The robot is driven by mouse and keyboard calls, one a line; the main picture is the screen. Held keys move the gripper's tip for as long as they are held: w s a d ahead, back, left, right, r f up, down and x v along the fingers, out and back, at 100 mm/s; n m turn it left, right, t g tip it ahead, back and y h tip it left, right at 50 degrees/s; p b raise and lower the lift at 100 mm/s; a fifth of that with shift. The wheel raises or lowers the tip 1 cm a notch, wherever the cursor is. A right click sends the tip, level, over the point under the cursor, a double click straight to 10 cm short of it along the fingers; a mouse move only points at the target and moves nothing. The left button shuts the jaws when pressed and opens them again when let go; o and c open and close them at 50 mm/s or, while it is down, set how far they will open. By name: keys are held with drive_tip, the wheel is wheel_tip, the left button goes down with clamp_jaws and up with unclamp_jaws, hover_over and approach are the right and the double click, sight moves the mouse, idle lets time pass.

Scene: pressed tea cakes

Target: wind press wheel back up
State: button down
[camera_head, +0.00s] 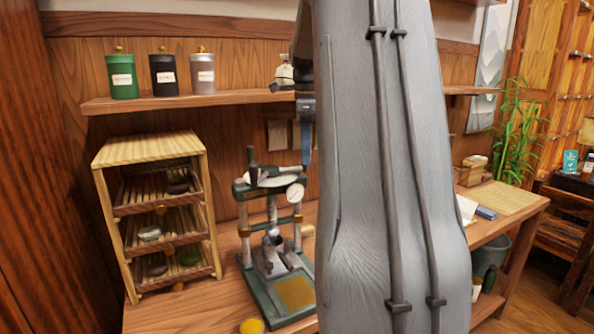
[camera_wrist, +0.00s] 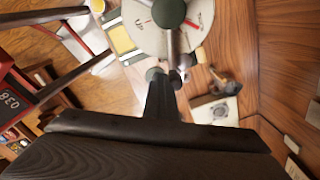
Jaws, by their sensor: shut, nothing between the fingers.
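The green press (camera_head: 275,255) stands on the table left of my arm in the head view. On its top are a dark crank-like wheel (camera_head: 252,163) with an upright handle and a pale disc. In the wrist view the pale disc (camera_wrist: 148,38) shows "Up" and red marks, with a green hub (camera_wrist: 168,12) and a metal bar across it. My gripper (camera_wrist: 160,82) is shut and empty, its tips close to a green knob beside the disc; I cannot tell if they touch. In the head view my arm hides the press's right surroundings and most of my gripper.
A wooden rack (camera_head: 150,150) with dark cakes stands left of the press. Several tins line the shelf (camera_head: 190,100) above. A yellow bowl (camera_head: 251,326) sits at the table's front. A woven mat (camera_head: 503,197) lies at right. A pale square item (camera_wrist: 215,112) lies below in the wrist view.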

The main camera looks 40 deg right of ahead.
drive_tip(key=shift+w+d, duration=0.15)
wheel_tip(320, 180, up, 8)
drive_tip(key=s+p, duration=0.1)
drive_tip(key=p, duration=0.6)
drive_tip(key=shift+s+a+f, duration=0.2)
drive_tip(key=shift+s+a, duration=0.15)
drive_tip(key=shift+a, duration=0.1)
idle(0.3)
